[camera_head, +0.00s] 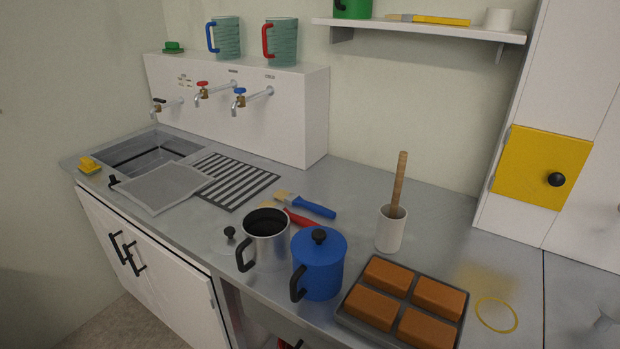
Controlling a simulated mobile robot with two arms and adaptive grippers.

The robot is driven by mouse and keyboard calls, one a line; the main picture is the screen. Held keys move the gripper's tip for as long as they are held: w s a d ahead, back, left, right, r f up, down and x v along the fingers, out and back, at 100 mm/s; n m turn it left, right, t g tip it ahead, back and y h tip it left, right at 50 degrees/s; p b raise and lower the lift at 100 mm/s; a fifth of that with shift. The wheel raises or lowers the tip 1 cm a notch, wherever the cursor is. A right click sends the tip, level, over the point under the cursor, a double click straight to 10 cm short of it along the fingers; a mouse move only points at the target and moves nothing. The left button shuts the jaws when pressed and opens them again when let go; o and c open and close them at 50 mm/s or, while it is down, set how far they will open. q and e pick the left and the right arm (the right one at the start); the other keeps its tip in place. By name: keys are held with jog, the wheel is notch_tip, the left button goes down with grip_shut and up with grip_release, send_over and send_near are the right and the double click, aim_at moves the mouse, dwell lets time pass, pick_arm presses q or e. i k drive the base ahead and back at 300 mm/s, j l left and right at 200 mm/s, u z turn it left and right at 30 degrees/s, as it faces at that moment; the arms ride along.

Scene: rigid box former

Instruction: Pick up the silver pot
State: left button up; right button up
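The silver pot (268,250) stands upright on the metal counter near its front edge. It is open at the top and dark inside, with a black handle on its front left side. A blue lidded pot (320,270) with a black handle stands close to its right. A black knob (230,232) shows just left of the silver pot; what it sits on is hard to make out. Neither of my grippers is in view.
Brushes with blue (318,209) and red (299,219) handles lie behind the silver pot. A tray of brown blocks (345,337) and a white cup with a wooden stick (390,232) are to the right. A striped drain grid (238,182) lies to the left.

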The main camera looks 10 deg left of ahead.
aim_at(265, 231)
jog(key=u, duration=0.35)
jog(key=k+l+u, duration=0.1)
jog(key=u, duration=0.35)
jog(key=k+l+u, duration=0.1)
jog(key=u, duration=0.3)
jog(key=k+l+u, duration=0.15)
jog(key=u, duration=0.3)
jog(key=k+u, duration=0.1)
jog(key=u, duration=0.35)
jog(key=k, duration=0.4)
jog(key=i+l, duration=0.3)
jog(key=i, duration=0.15)
